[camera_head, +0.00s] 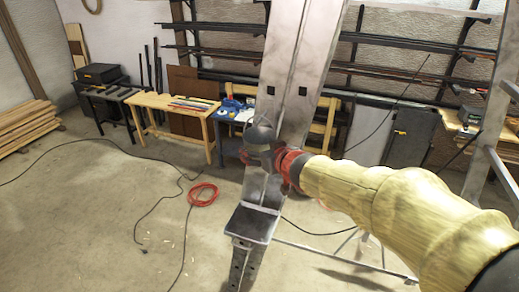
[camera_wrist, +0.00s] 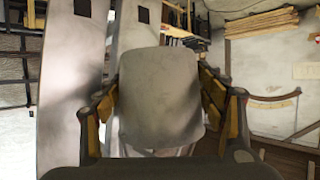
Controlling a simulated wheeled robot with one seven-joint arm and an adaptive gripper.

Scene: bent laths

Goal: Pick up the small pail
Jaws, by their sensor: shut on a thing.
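The small pail (camera_wrist: 160,95) is a worn grey, rounded body that fills the middle of the wrist view, between the two yellow-padded fingers. My gripper (camera_wrist: 163,108) is shut on it, with one finger on each side. In the head view a dark grey rounded thing (camera_head: 260,133), which seems to be the pail, shows at my gripper (camera_head: 266,155), in front of a tall metal upright. My gripper hides part of it there. I cannot tell from these views whether the pail touches anything below it.
The tall metal upright (camera_head: 291,85) stands close behind my gripper, with a flat step (camera_head: 252,222) below. A wooden bench (camera_head: 175,104) and wall racks stand behind. A red cable coil (camera_head: 203,194) and dark cables lie on the floor. Planks (camera_head: 25,125) are stacked at left.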

